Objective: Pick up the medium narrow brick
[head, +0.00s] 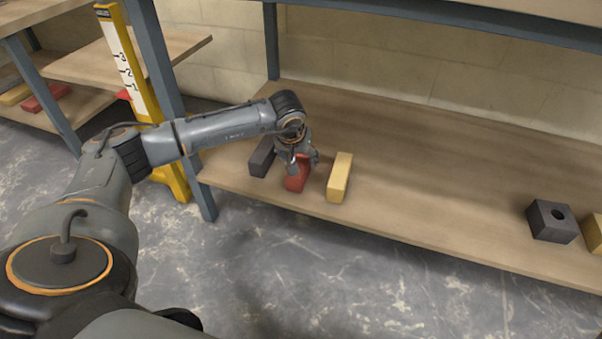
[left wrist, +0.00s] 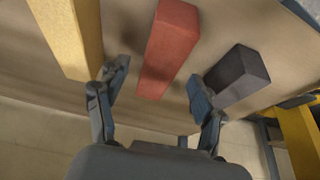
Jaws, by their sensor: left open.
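Three narrow bricks lie side by side near the shelf's front edge: a dark grey one (head: 261,160), a red one (head: 296,184) and a yellow one (head: 340,178). The red brick is the middle one; I cannot tell for sure which size is medium. My left gripper (head: 303,162) is open over the red brick and hides its back part. In the left wrist view, the red brick (left wrist: 168,45) is between the open fingers (left wrist: 158,84), with gaps on both sides. The yellow brick (left wrist: 76,38) and grey brick (left wrist: 238,75) flank them. My right gripper is not in view.
Another rack holds bricks at far left.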

